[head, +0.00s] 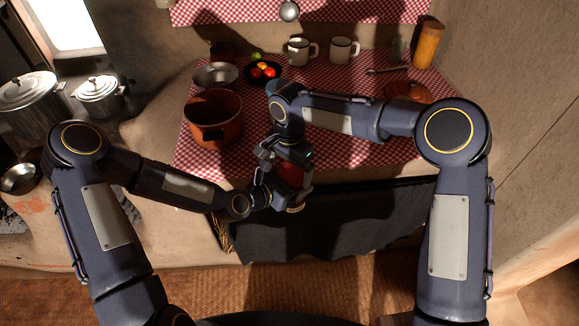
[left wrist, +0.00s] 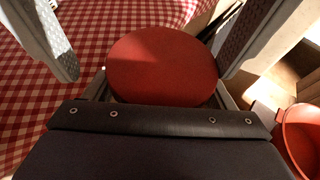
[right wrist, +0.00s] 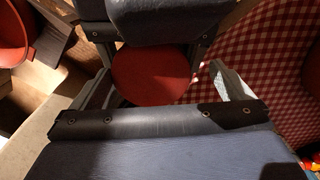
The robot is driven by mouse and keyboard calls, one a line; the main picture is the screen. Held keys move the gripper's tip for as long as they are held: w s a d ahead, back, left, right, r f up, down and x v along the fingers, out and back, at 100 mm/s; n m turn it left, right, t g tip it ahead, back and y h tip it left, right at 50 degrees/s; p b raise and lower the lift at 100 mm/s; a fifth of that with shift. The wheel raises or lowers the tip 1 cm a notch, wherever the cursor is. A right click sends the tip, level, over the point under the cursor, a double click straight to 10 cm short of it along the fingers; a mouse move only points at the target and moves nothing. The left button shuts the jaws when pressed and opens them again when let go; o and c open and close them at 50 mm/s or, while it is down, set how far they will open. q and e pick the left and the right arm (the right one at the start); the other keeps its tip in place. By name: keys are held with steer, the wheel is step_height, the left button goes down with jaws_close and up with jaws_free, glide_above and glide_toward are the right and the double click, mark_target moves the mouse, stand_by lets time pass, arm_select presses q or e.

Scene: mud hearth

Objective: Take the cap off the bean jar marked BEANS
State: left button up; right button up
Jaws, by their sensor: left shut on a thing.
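A round red disc, apparently the bean jar's cap (left wrist: 163,65), lies between my two grippers. It also shows in the right wrist view (right wrist: 150,74), and a little red shows in the head view (head: 290,173). The jar's body and any BEANS marking are hidden. My left gripper (head: 280,190) is shut, its fingers at the sides of the red-capped jar, held in front of the table edge. My right gripper (head: 286,172) comes from the opposite side. Its fingers stand apart on either side of the cap, with a visible gap at one side in the left wrist view.
A dark curtain (head: 330,225) hangs below. A red vessel (left wrist: 302,135) is low at right in the left wrist view.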

steer(key=shift+r, duration=0.1)
step_height(320, 180, up, 4)
steer(key=shift+d+r, duration=0.1)
steer(key=shift+r, duration=0.05)
steer(key=r, duration=0.3)
steer(key=shift+d, duration=0.5)
step_height(320, 180, down, 8)
steer(key=shift+r, duration=0.1)
steer(key=c, duration=1)
steer(key=o, duration=1)
